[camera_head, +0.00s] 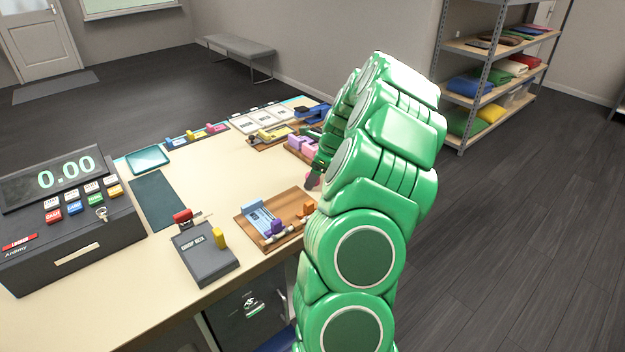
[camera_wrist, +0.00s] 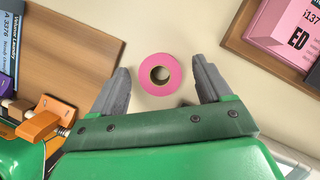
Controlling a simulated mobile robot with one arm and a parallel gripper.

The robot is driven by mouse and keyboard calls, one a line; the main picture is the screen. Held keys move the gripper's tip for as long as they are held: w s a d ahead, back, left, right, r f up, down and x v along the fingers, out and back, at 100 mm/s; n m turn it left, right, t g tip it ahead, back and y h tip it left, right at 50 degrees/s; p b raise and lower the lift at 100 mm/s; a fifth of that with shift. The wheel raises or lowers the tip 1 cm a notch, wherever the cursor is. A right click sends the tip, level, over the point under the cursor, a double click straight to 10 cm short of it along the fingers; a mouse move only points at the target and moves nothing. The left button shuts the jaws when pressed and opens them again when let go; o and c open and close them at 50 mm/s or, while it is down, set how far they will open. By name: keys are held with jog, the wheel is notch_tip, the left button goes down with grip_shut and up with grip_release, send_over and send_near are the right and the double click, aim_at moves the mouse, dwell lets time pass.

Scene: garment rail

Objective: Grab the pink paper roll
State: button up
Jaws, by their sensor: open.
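The pink paper roll (camera_wrist: 144,74) stands on the cream counter in the wrist view, its round end and hollow core facing the camera. My gripper (camera_wrist: 160,84) is open, with one grey finger to the left of the roll and one to the right. The roll lies between the fingertips, a little nearer the left one, with visible space on both sides. In the head view my green arm hides most of the gripper, and I cannot make out the roll clearly there.
Another tray with pink boxes (camera_wrist: 283,32) is at the upper right in the wrist view.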

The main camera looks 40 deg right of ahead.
jog(key=c, duration=1.1)
jog(key=shift+r, duration=0.15)
jog(key=shift+r, duration=0.3)
jog(key=r, duration=0.2)
jog(key=shift+s+a+r, duration=0.1)
jog(key=shift+s+r, duration=0.1)
jog(key=shift+r, duration=0.2)
jog(key=s+a+r, duration=0.2)
jog(key=s+r, duration=0.1)
jog(key=s+a+r, duration=0.3)
jog(key=s, duration=0.1)
jog(key=s+a+r, duration=0.2)
jog(key=s+r, duration=0.1)
jog(key=s, duration=0.1)
jog(key=shift+s+a+r, duration=0.1)
jog(key=shift+a+r, duration=0.05)
jog(key=shift+a, duration=0.1)
